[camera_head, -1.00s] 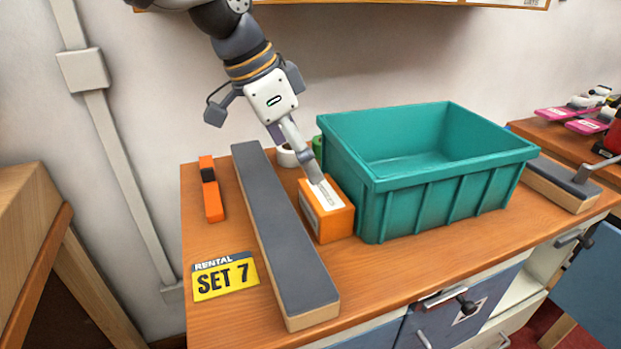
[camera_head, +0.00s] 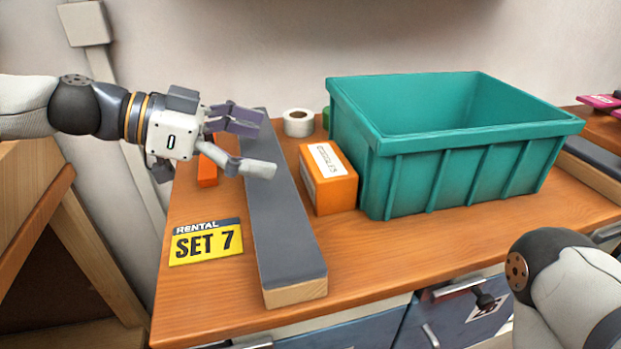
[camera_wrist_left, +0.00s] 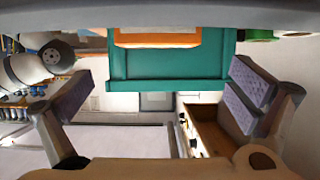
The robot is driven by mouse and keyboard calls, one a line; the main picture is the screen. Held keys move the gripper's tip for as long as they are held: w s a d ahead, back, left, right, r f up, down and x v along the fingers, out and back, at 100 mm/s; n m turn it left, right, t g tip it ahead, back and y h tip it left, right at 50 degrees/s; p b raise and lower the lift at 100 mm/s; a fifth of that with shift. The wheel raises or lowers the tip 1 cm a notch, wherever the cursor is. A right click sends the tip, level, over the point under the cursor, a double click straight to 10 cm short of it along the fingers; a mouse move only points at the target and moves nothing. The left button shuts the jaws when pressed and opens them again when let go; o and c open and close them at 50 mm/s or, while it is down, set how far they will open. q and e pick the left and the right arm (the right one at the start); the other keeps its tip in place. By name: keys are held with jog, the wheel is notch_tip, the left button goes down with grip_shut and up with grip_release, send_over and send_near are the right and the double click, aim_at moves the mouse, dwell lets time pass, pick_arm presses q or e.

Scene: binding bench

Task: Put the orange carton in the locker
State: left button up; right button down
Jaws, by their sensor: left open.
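The orange carton (camera_head: 335,190) with a white label on top stands on the bench against the left side of the teal bin. Part of it also shows at the top of the left wrist view (camera_wrist_left: 170,40). My left gripper (camera_head: 262,145) is open and empty, up and left of the carton, in front of the dark-topped plank in the picture. My right arm shows at the lower right, but its gripper is out of frame. Blue cabinet fronts (camera_head: 375,325) with handles sit under the bench edge; I cannot tell which is the locker.
The teal bin (camera_head: 470,170) blocks the carton's right side. The long plank (camera_head: 285,235) lies to its left. A white tape roll (camera_head: 298,122) stands behind. A yellow SET 7 sign (camera_head: 206,242) lies at left. The bench front between plank and bin is clear.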

aim_at(323, 159)
pick_arm(q)
jog(key=x, duration=0.8)
jog(key=shift+d+f, duration=0.2)
jog(key=shift+s+a, duration=0.1)
jog(key=c, duration=1.1)
jog(key=shift+r, duration=0.1)
